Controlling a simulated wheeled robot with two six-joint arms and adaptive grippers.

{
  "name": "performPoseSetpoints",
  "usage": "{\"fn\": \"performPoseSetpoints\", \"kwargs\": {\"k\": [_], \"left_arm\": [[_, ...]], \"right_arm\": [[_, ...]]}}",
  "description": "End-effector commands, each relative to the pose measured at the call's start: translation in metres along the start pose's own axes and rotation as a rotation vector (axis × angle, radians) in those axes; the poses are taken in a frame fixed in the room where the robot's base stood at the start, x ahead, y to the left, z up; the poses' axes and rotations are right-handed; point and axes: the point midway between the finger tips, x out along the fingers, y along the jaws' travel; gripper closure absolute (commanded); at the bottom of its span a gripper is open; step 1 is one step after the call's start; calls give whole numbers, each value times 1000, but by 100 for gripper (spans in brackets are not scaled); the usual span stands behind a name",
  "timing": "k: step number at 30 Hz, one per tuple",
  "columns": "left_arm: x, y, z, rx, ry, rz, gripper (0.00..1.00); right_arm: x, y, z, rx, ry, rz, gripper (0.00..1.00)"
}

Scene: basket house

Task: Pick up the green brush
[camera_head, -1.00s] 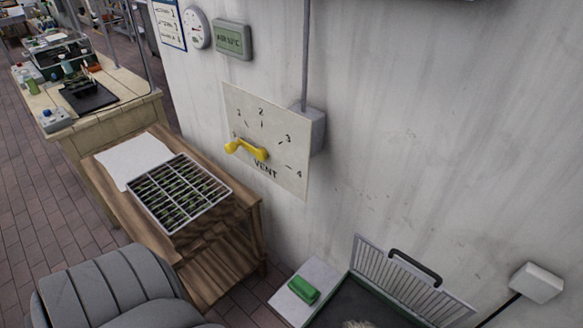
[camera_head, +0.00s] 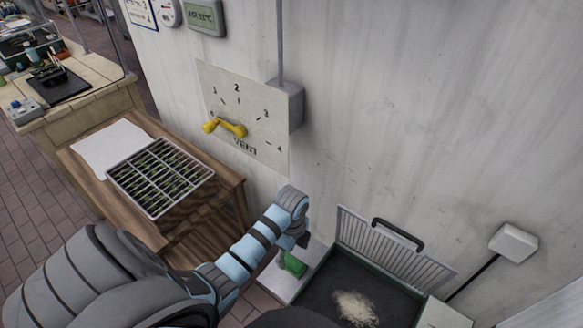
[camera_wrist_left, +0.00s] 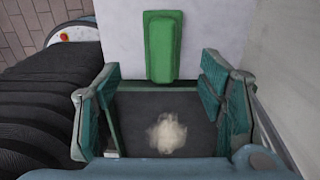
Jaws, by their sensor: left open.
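The green brush (camera_head: 292,264) lies on a pale ledge (camera_head: 318,248) at the left edge of the dark tray, partly hidden by my left gripper in the head view. In the left wrist view the brush (camera_wrist_left: 163,47) is a plain green block on the pale surface, beyond the fingertips. My left gripper (camera_wrist_left: 163,95) is open, with its two teal fingers wide apart and nothing between them. In the head view the left gripper (camera_head: 293,240) hangs over or beside the brush; the exact gap cannot be told. My right gripper is not in view.
A dark tray (camera_head: 318,290) holds a beige pile (camera_head: 355,308). A grey slatted panel (camera_head: 375,245) with a black handle stands behind it. The wall with the vent dial (camera_head: 245,110) is close behind. A wooden table (camera_head: 215,205) with a seedling rack (camera_head: 160,178) stands left.

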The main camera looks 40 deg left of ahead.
Motion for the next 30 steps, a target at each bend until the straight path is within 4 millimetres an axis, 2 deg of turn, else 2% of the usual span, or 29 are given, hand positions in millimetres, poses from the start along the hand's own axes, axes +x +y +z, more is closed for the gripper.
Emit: {"fn": "performPoseSetpoints", "kwargs": {"k": [10,17,20,27,29,30], "left_arm": [[59,-2,1,-1,0,1,37],[62,-2,1,-1,-1,-2,37],[62,-2,1,-1,-1,-1,49],[62,-2,1,-1,-1,-1,88],[62,-2,1,-1,-1,-1,94],[62,-2,1,-1,-2,-1,94]], "right_arm": [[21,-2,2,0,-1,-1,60],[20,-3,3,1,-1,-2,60],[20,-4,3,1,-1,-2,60],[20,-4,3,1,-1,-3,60],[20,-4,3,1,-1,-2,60],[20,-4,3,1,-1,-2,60]]}}
